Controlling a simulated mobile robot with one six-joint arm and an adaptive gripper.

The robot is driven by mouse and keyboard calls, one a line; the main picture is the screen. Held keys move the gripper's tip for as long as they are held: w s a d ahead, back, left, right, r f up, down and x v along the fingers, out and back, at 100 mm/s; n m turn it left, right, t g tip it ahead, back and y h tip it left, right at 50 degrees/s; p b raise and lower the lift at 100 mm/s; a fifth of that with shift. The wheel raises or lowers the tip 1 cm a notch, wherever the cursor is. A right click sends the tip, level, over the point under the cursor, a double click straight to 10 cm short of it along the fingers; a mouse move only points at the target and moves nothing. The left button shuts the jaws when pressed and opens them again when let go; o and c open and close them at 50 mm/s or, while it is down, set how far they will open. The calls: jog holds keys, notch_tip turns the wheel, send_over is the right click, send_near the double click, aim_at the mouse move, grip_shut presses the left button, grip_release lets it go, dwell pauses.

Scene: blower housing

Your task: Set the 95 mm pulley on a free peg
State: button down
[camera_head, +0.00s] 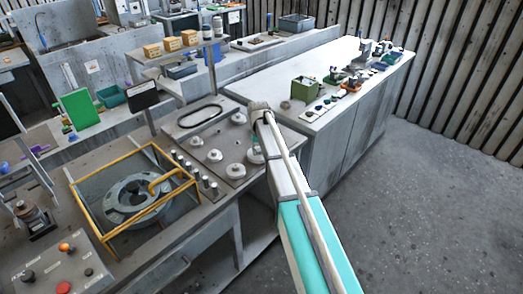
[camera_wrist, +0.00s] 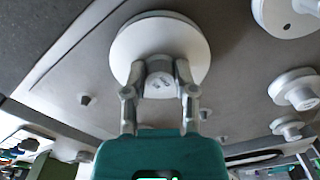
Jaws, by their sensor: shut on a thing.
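My gripper (camera_wrist: 162,80) is shut on the hub of a large white pulley (camera_wrist: 160,38). A small marking on the hub is too blurred to read, so I cannot confirm the 95 mm size. Another small peg (camera_wrist: 221,139) shows at the lower right.
Several other white pulleys stand on the board, such as one at the front (camera_head: 235,171) and one at the back (camera_head: 238,118). A black belt (camera_head: 200,117) lies at its far left. A yellow-framed box (camera_head: 97,222) stands left. A white-topped bench (camera_head: 255,88) stands behind.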

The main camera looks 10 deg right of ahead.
jog(key=shift+c, duration=1.7)
grip_release()
jog(key=shift+r+p, duration=1.25)
jog(key=shift+r+p, duration=2.55)
jog(key=shift+s, duration=0.15)
